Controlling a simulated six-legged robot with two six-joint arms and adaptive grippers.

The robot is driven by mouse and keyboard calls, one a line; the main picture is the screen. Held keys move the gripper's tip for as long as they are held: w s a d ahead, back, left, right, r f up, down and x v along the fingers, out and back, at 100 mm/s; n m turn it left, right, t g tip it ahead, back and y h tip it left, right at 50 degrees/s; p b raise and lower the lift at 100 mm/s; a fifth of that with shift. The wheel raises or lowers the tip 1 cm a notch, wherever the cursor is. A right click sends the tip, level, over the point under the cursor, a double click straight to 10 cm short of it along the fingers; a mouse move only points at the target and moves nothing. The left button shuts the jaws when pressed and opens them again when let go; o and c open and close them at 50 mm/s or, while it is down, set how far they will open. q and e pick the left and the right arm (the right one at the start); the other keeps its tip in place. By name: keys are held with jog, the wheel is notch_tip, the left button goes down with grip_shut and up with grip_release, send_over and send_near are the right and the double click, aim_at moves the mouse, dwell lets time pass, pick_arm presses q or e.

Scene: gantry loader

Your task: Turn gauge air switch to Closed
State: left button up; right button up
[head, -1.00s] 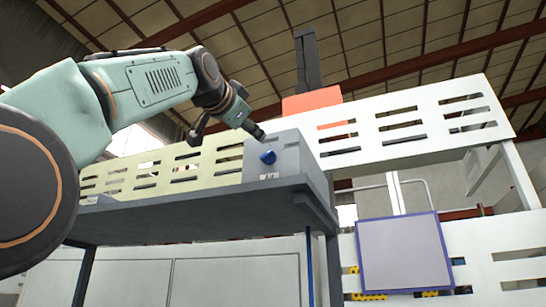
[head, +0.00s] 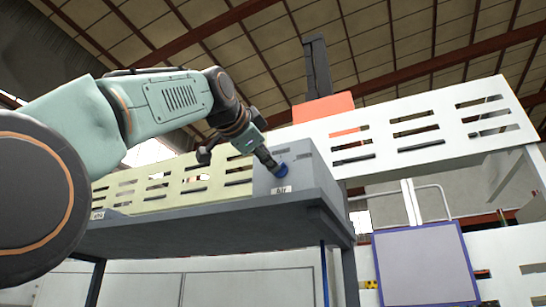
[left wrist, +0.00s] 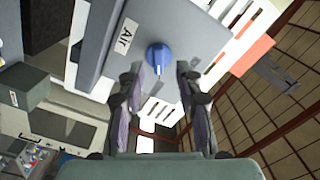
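The gauge air switch is a round blue knob (head: 281,170) on the front of a grey box (head: 297,160), above a small white label. In the left wrist view the knob (left wrist: 158,57) has a raised grip ridge, and the label beside it reads "Air" (left wrist: 125,37). My left gripper (head: 273,163) is at the knob's upper left in the head view. In the left wrist view its two fingers (left wrist: 160,78) are spread, with the knob just beyond and between the tips. I cannot tell whether they touch it. My right gripper is not in view.
The box stands on a dark grey shelf (head: 225,217). A slotted pale panel (head: 170,188) and a white slotted beam (head: 425,130) run behind it. An orange block (head: 322,107) is above. A blue-framed grey panel (head: 425,265) is at lower right.

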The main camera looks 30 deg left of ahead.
pick_arm(q)
jog(key=shift+w+f+p, duration=0.1)
jog(key=shift+w+p, duration=1.1)
jog(key=shift+w, duration=0.65)
jog(key=shift+c, duration=1.3)
jog(key=shift+s+d, duration=0.1)
jog(key=shift+d, duration=0.1)
jog(key=shift+c, duration=1.4)
jog(key=shift+a, duration=0.1)
grip_shut()
